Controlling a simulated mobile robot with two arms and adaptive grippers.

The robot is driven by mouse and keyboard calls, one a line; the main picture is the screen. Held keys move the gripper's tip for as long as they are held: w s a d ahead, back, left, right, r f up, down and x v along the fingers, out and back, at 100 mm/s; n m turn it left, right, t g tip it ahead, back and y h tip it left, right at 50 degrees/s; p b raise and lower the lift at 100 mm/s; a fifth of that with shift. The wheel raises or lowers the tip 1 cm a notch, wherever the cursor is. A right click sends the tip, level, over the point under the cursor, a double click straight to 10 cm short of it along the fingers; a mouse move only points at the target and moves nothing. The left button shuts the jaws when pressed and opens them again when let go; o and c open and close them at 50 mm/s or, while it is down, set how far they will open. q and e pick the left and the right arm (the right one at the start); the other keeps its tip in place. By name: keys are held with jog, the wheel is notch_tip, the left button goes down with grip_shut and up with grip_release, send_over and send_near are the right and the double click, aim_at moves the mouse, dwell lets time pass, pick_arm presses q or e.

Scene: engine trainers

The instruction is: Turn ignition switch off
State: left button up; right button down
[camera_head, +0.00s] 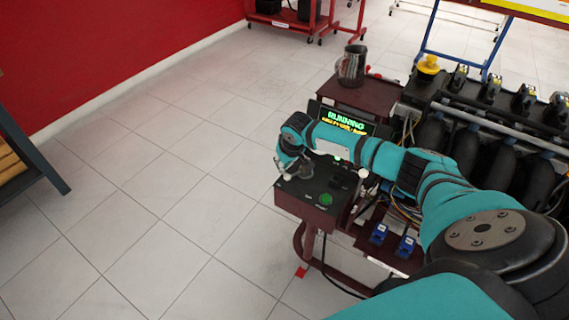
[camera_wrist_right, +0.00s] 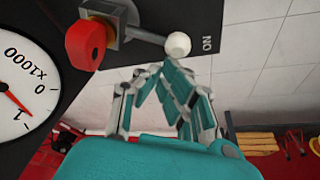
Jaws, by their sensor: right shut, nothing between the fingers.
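The ignition switch shows in the right wrist view as a metal toggle lever with a white ball tip (camera_wrist_right: 178,45), lying toward the upside-down "ON" label on a dark panel. My right gripper (camera_wrist_right: 163,72) is shut and empty; its fingertips are just below the ball in that view, and I cannot tell whether they touch it. In the head view my right gripper (camera_head: 296,172) is over the left part of the dark control box (camera_head: 300,208), partly covering it. A screen (camera_head: 345,121) behind reads "RUNNING" in green. My left gripper is not in view.
A red knob (camera_wrist_right: 86,45) and a round gauge (camera_wrist_right: 22,85) sit beside the switch. The engine (camera_head: 500,150) stands at right, with a metal jug (camera_head: 352,66) behind. Tiled floor at left is clear.

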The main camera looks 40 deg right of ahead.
aim_at(286, 175)
jog(key=shift+s+a, duration=0.1)
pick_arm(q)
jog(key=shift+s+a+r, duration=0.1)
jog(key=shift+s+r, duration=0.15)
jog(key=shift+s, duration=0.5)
